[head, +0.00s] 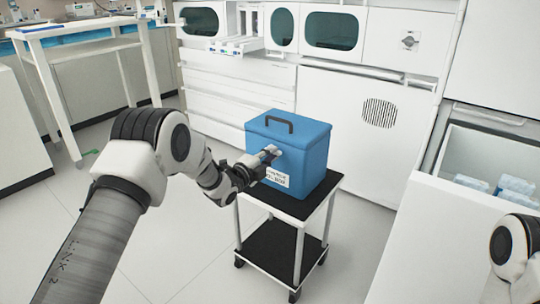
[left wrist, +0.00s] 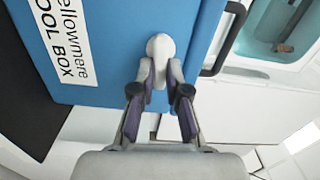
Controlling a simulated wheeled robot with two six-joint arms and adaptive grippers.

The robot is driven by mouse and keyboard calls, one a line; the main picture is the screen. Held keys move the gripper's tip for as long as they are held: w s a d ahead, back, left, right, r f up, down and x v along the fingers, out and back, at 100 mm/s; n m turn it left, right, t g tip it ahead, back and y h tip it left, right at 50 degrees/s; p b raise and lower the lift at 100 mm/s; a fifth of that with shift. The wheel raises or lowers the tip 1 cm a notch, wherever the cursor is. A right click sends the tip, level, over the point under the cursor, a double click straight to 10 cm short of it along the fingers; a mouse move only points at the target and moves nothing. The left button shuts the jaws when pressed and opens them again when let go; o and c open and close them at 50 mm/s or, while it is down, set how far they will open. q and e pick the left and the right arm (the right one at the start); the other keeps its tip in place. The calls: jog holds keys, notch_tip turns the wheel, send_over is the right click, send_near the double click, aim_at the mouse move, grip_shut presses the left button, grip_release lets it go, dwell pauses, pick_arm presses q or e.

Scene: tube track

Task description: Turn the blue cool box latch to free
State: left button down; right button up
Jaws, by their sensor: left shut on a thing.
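The blue cool box (head: 306,157) stands upright on a small wheeled cart, with its lid down and a dark handle (head: 279,123) on top. Its light grey latch (left wrist: 161,46) is on the front face, seen close up in the left wrist view. A white label (left wrist: 55,35) is on the same face. My left gripper (head: 264,160) is at the front of the box; in the left wrist view its fingertips (left wrist: 160,75) are closed on the lower part of the latch. The fingers hide part of the latch. My right gripper is not in view.
The cart (head: 322,200) has a black top and a lower shelf. White cabinets (head: 357,120) stand behind it. An open white drawer (head: 490,160) with blue-and-white packs is at the right. A white table (head: 90,30) stands at the left. Floor around the cart is clear.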

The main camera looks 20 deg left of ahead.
pick_arm(q)
jog(key=shift+f+m, duration=0.2)
jog(key=shift+m, duration=0.4)
jog(key=c, duration=1.2)
grip_release()
jog(key=shift+o, duration=0.2)
jog(key=shift+s, duration=0.1)
jog(key=v, duration=1.2)
